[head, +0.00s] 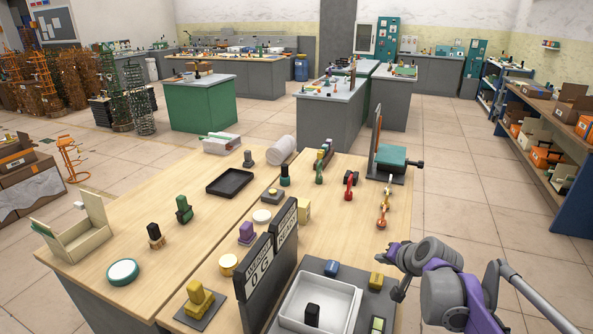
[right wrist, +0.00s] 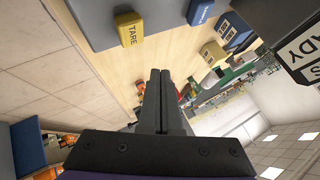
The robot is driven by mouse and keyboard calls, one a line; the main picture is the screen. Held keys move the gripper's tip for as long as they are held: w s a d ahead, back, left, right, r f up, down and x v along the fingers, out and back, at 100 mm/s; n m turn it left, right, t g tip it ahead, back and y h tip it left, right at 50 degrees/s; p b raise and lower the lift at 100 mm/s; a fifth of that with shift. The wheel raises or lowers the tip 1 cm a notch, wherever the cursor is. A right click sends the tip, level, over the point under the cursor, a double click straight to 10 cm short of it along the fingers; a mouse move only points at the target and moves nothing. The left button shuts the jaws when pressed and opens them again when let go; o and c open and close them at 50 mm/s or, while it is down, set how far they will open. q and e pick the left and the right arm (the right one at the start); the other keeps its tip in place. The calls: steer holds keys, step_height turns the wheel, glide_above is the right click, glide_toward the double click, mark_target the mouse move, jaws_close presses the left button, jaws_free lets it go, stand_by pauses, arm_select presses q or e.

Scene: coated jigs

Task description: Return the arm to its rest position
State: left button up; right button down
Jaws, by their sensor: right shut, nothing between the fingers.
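My right arm comes in from the lower right of the head view, grey and purple. Its gripper (head: 383,252) is over the right edge of the wooden table (head: 340,235), beside the grey weighing station. In the right wrist view, the two dark fingers (right wrist: 159,75) lie together with nothing between them. A yellow block marked TARE (right wrist: 130,30) and a blue block (right wrist: 201,10) sit on the station, apart from the fingers. My left gripper is not in view.
The station holds a white tray (head: 290,322) with a black jig (head: 312,314) in it. Dark sign panels (head: 268,262) stand left of it. Coloured jigs and a vise (head: 392,156) stand farther back. Open tiled floor (head: 460,190) lies right of the table, before a shelf (head: 545,150).

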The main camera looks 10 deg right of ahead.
steer(key=s+a+n+g+p, duration=0.2)
steer(key=s+a+n+p, duration=0.2)
steer(key=s+a, duration=0.8)
steer(key=s+a+f+n+g+p, duration=0.1)
steer(key=s+n, duration=0.1)
steer(key=s, duration=0.5)
steer(key=s+a+f+n+p, duration=0.1)
steer(key=s+f+n, duration=0.1)
steer(key=s, duration=0.6)
steer(key=shift+s+a+f+g+h, duration=0.2)
steer(key=shift+s+a+g+h, duration=0.1)
steer(key=shift+g, duration=0.1)
